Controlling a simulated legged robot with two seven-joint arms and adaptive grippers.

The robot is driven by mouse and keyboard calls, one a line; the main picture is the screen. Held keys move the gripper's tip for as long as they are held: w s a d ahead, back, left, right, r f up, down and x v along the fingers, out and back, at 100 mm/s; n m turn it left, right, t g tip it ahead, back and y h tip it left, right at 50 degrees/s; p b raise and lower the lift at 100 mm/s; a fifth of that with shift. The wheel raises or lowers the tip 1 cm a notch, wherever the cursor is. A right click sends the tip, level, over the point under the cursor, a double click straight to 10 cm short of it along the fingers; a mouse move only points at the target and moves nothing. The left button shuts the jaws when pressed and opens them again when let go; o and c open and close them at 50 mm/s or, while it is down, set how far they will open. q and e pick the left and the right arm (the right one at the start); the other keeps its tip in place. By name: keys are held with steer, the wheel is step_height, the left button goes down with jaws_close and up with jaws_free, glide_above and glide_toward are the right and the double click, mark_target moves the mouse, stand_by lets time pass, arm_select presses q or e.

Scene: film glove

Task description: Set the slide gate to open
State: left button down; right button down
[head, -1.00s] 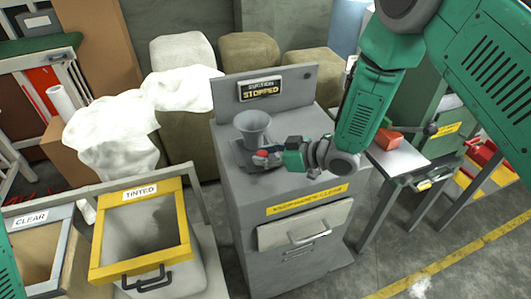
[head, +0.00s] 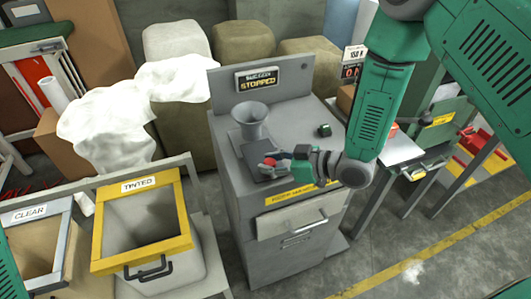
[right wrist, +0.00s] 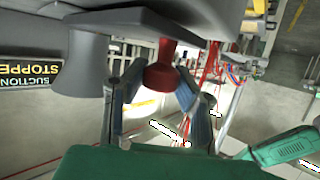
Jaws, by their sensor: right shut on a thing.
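The slide gate is a dark flat plate (head: 258,174) under the grey funnel (head: 251,122) on top of the grey cabinet (head: 300,160). A red knob (head: 268,163) stands on the gate. My right gripper (head: 274,164) reaches in from the right and is shut on the red knob. In the right wrist view the red knob (right wrist: 160,76) sits between the two fingers (right wrist: 155,105), beside the funnel (right wrist: 86,62). Only a sliver of my left arm shows at the left edge; its gripper is out of view.
A sign (head: 256,80) reading "SUCTION STOPPED" is on the cabinet's back panel. A small green block (head: 323,130) is on the cabinet top, right of the gate. Yellow "TINTED" (head: 178,220) and grey "CLEAR" (head: 62,240) bins stand at left. White film (head: 110,125) lies behind them.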

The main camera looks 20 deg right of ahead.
steer(key=shift+w+r, duration=0.2)
steer(key=shift+r, duration=0.1)
steer(key=c, duration=1.2)
jaws_free()
steer(key=shift+s, duration=0.2)
steer(key=shift+d+f, duration=0.1)
steer(key=v, duration=1.2)
steer(key=shift+f, duration=0.1)
